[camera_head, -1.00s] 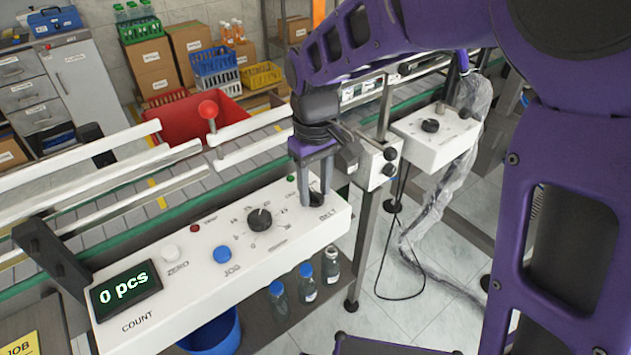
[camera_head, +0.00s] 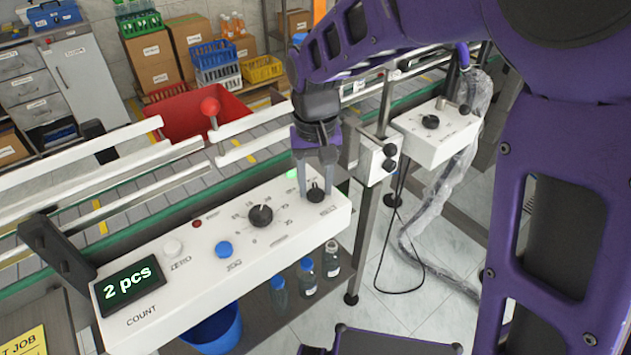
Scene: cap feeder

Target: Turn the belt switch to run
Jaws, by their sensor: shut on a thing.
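The belt switch (camera_head: 315,194) is a small black knob at the right end of the white control panel (camera_head: 190,290), above the BELT label. My gripper (camera_head: 315,188) points down over it and is shut on it, with a finger on each side. A green lamp (camera_head: 292,174) just left of the gripper is lit. The count display (camera_head: 129,286) reads "2 pcs". The conveyor belt (camera_head: 150,207) runs behind the panel.
The panel also carries a larger black dial (camera_head: 261,216), a blue JOG button (camera_head: 224,249) and a white ZERO button (camera_head: 173,247). A small box with black knobs (camera_head: 378,160) stands close right of my gripper. Capped bottles (camera_head: 306,278) stand below the panel.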

